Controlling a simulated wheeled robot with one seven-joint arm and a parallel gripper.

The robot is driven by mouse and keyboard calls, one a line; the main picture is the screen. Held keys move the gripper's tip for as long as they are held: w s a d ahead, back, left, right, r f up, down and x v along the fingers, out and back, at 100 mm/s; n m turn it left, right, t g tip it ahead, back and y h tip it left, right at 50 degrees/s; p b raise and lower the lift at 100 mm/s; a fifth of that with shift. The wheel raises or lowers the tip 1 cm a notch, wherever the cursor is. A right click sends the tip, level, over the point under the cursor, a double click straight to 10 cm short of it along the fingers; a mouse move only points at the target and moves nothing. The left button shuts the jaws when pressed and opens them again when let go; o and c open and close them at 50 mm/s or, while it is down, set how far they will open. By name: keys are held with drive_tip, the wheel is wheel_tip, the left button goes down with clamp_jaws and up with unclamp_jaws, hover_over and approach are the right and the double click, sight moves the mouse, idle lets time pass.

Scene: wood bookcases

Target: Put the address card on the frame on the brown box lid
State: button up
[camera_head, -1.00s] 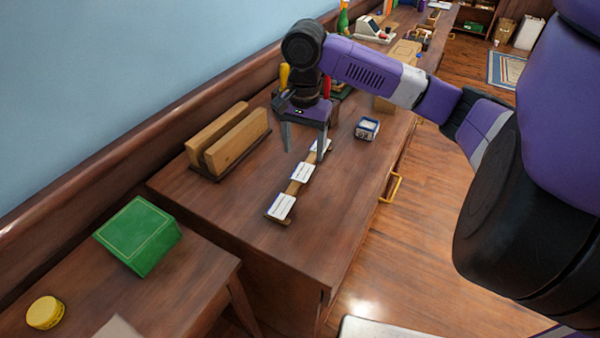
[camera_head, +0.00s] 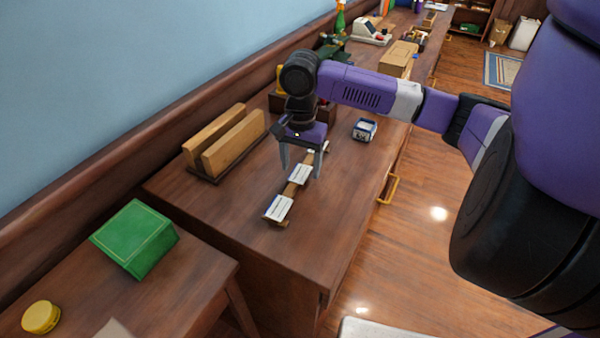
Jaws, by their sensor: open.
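Three white cards lie along a narrow wooden strip (camera_head: 290,188) on the desk: a front card (camera_head: 278,207), a middle card (camera_head: 299,174), and a far one mostly hidden behind my gripper's finger. The print is too small to tell which is the address card. My gripper (camera_head: 301,171) points down, open and empty. Its fingers appear on either side of the middle card; contact cannot be told. A brown box (camera_head: 398,58) stands farther back on the desk. A frame on its lid cannot be made out.
A wooden two-slat holder (camera_head: 232,145) stands left of the cards. A small blue-and-white box (camera_head: 364,129) sits to the right. A green box (camera_head: 135,238) and a yellow tin (camera_head: 41,317) are on the lower table. A till (camera_head: 370,32) stands beyond. The desk's front right is clear.

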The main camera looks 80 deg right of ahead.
sight(301, 172)
drive_tip(key=shift+f, duration=0.15)
drive_tip(key=shift+c, duration=0.5)
clamp_jaws()
wheel_tip(301, 172, up, 21)
drive_tip(key=p, duration=0.2)
drive_tip(key=shift+f, duration=0.2)
drive_tip(key=shift+s, duration=0.1)
